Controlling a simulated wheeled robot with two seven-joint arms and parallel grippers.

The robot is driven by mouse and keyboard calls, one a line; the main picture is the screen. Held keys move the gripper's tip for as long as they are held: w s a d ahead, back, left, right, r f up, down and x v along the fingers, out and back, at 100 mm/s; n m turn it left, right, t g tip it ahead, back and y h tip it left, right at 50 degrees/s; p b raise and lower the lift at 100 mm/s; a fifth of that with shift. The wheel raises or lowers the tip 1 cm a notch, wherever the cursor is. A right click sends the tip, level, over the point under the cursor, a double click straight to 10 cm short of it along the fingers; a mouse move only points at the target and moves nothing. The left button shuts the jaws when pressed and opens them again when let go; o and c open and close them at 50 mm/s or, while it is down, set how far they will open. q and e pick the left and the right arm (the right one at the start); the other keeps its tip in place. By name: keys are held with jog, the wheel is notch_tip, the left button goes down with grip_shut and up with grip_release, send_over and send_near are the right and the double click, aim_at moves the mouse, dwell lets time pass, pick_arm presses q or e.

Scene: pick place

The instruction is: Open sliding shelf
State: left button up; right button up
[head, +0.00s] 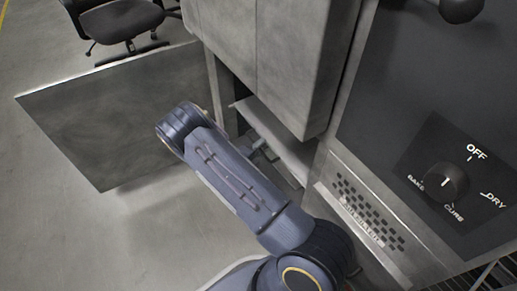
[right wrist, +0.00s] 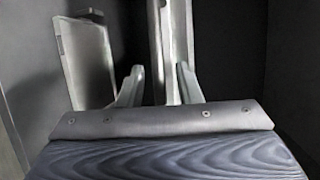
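A light grey shelf (head: 285,140) shows inside the low opening of a grey metal cabinet in the head view. My right arm reaches across to this opening, with the right gripper (head: 258,146) small and partly hidden at the shelf. In the right wrist view the right gripper (right wrist: 159,72) is open, its two pale fingers apart. A light grey upright bar (right wrist: 163,35) stands ahead of and between the fingers, nearer the right one. I cannot tell whether it touches them, or whether it is the shelf's edge. My left gripper is not in view.
A flat grey door panel (head: 120,110) stands swung open left of the cabinet (head: 285,55). A black control panel with a knob (head: 446,182) is at the right. An office chair (head: 118,20) stands behind the door. Bare floor (head: 60,235) is free at lower left.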

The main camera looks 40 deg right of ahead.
grip_shut()
